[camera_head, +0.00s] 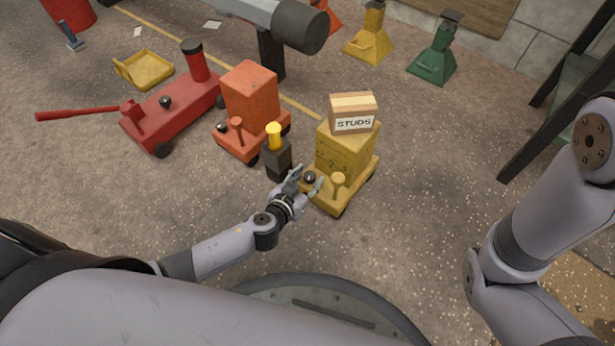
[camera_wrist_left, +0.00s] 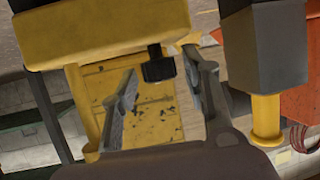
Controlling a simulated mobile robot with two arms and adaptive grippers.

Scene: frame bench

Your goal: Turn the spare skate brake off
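A yellow skate (camera_head: 345,155) stands on the floor just beyond my left gripper (camera_head: 307,182). On its near deck are a black knob (camera_head: 310,178) and a yellow peg (camera_head: 339,182). In the left wrist view the black knob (camera_wrist_left: 158,66) appears between the fingers of my left gripper (camera_wrist_left: 165,95), which are spread with a gap on both sides. I cannot tell whether they touch it. The yellow peg (camera_wrist_left: 82,112) is outside the fingers. An orange skate (camera_head: 250,105) stands to the left. No label shows which skate is the spare. My right gripper is out of view.
A dark post with a yellow cap (camera_head: 275,150) stands close left of my left gripper. A box marked STUDS (camera_head: 353,112) sits on the yellow skate. A red jack (camera_head: 170,112) is farther left. Floor to the right of the yellow skate is clear.

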